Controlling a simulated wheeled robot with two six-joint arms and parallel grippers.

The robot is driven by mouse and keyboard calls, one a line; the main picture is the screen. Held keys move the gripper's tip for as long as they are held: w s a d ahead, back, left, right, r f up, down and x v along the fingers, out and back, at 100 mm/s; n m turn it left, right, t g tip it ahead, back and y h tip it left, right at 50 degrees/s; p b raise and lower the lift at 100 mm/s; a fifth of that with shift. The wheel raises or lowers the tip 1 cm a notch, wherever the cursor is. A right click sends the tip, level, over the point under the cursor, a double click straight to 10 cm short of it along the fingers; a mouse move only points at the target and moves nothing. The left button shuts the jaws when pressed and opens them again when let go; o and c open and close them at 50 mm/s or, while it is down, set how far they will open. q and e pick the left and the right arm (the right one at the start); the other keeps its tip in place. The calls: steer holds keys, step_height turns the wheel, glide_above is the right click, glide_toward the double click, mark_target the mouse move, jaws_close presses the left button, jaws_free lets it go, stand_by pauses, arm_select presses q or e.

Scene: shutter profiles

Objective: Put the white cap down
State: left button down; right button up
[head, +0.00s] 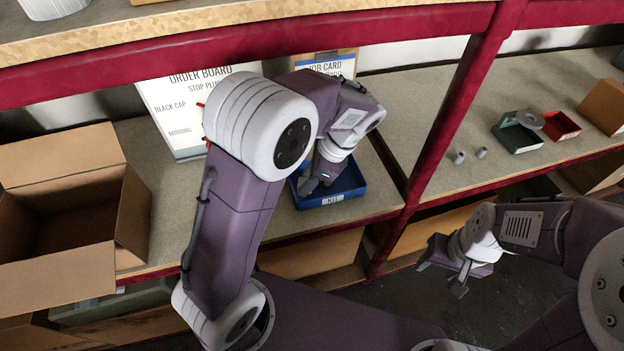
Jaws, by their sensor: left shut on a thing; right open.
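My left gripper (312,184) points down into the blue tray (337,201) labelled KIT on the middle shelf. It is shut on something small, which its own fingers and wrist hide. I cannot clearly make out the white cap anywhere, nor whether the held thing touches the tray floor. My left arm covers the left and back parts of the tray. My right gripper (441,278) is open and empty, in front of the shelf at the lower right, away from the tray.
An open cardboard box (70,205) stands on the left. The order board (172,110) and job card (326,66) stand behind my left arm. A red upright (446,115) divides the shelf. On the right are two small grey pieces (470,155), a green bin (517,136) and a red bin (561,125).

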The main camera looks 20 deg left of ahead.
arm_select(q)
steer(key=w+f, duration=0.1)
steer(key=w+a+f, duration=0.1)
steer(key=w, duration=0.1)
steer(key=w+a+f, duration=0.1)
steer(key=w, duration=0.1)
step_height(320, 180, down, 4)
steer(key=shift+f+b, duration=0.15)
steer(key=shift+b, duration=0.45)
steer(key=c, duration=1)
jaws_free()
steer(key=shift+c, duration=0.2)
steer(key=p+v, duration=0.1)
steer(key=v, duration=0.6)
steer(key=shift+r+p, duration=0.35)
steer(key=shift+p, duration=0.05)
